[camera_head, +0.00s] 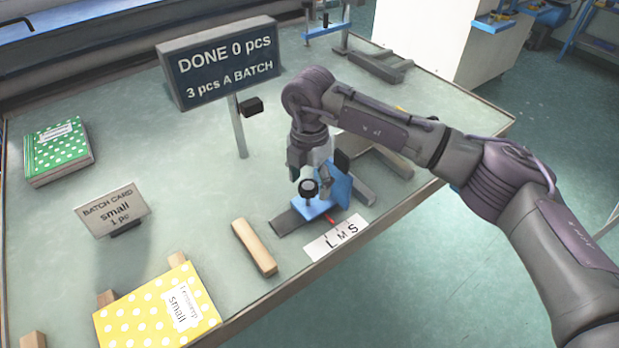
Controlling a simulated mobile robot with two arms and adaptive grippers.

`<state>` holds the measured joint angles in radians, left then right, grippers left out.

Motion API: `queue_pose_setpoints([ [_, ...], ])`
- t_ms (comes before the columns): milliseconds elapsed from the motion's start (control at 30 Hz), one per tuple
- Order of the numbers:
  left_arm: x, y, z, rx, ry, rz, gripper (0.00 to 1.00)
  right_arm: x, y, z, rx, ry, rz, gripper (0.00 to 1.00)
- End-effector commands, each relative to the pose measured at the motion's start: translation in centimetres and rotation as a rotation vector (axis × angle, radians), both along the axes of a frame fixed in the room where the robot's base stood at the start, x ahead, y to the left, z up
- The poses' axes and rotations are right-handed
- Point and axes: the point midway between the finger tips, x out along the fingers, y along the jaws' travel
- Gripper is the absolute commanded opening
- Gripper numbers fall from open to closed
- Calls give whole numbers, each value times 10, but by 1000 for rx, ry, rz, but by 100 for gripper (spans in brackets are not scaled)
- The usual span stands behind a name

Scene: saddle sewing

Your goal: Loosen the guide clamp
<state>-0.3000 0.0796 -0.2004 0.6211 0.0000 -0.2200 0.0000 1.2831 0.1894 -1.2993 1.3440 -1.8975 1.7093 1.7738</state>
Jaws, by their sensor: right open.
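The guide is a blue block with an upright blue plate (338,184) on a dark rail. The guide clamp's black knob (308,187) stands on the blue base. A white scale card (336,240) marked L, M, S lies in front, and a red pointer sits near its far edge. My right gripper (322,184) points down at the knob, open, its fingers close behind and beside it. Whether a finger touches the knob cannot be told. My left gripper is out of view.
A wooden bar (254,247) lies left of the guide. A batch card (112,208) reads small, 1 pc. The sign (220,62) reads DONE 0 pcs. Green booklets (58,150) lie far left.

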Motion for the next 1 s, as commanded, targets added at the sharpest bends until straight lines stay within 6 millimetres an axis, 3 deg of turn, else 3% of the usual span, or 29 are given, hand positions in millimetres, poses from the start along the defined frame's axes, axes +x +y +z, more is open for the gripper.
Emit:
queue_pose_setpoints([
  [67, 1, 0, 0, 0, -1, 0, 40, 0, 0, 0, 0, 0, 0, 70],
  [433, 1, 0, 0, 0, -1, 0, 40, 0, 0, 0, 0, 0, 0, 10],
  [733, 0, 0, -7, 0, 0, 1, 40, 1, 0, -1, 0, -3, 36, 10],
  [1000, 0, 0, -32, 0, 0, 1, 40, 1, 1, -4, 0, -3, 192, 10],
])
